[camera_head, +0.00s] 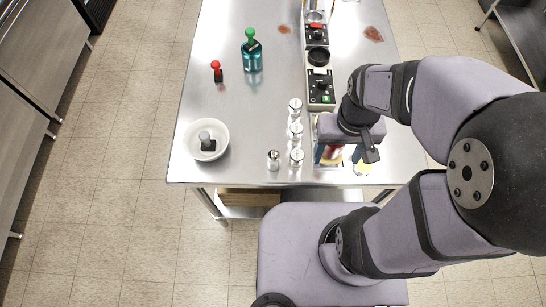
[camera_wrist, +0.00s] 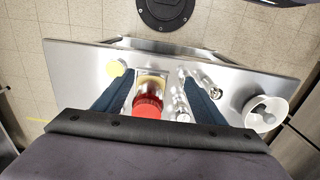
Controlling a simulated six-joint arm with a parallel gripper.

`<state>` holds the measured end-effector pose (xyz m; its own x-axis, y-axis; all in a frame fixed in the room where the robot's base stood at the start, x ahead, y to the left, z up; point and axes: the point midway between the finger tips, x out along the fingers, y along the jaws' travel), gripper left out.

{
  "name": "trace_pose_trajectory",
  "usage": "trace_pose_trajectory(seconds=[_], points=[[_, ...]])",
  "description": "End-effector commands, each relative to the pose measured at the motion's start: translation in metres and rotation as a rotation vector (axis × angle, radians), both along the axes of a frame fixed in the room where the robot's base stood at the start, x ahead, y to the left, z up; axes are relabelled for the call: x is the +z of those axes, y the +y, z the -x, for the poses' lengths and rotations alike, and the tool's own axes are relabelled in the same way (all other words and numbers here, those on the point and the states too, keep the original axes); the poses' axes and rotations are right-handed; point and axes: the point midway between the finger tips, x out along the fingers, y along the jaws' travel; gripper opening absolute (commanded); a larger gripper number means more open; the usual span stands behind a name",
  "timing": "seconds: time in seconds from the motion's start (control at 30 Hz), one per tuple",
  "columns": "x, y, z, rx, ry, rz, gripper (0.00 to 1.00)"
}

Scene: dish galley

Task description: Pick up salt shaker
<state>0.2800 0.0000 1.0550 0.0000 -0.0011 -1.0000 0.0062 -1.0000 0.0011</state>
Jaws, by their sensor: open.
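Several small shakers with silvery tops stand near the table's front edge: one at the back (camera_head: 295,106), one in the middle (camera_head: 296,131), one in front (camera_head: 297,156) and one to the left (camera_head: 273,160). I cannot tell which holds salt. My gripper (camera_wrist: 158,76) is open over the table, just right of the row in the head view. In the wrist view its blue fingers straddle a red-capped container (camera_wrist: 148,104), with no visible grip on it. Shiny shakers show beside the right finger, partly hidden by it.
A white bowl (camera_head: 222,150) with a grey-topped item inside stands at front left. A teal bottle (camera_head: 252,58), a small red-topped item (camera_head: 217,70) and black control boxes (camera_head: 320,90) stand farther back. A yellow round item (camera_wrist: 116,68) lies near the edge. The left-centre tabletop is clear.

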Motion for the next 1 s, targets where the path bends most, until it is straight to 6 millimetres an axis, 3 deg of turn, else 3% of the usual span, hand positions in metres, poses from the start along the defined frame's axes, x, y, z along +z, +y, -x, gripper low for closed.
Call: trace_pose_trajectory(seconds=[0.4, 0.57, 1.0], points=[[0.0000, 0.0000, 0.0000, 0.000, 0.000, 0.000, 0.64], [0.0000, 0.0000, 0.0000, 0.000, 0.000, 0.000, 0.30], [0.0088, 0.0000, -0.0014, 0.000, -0.004, 0.000, 0.30]])
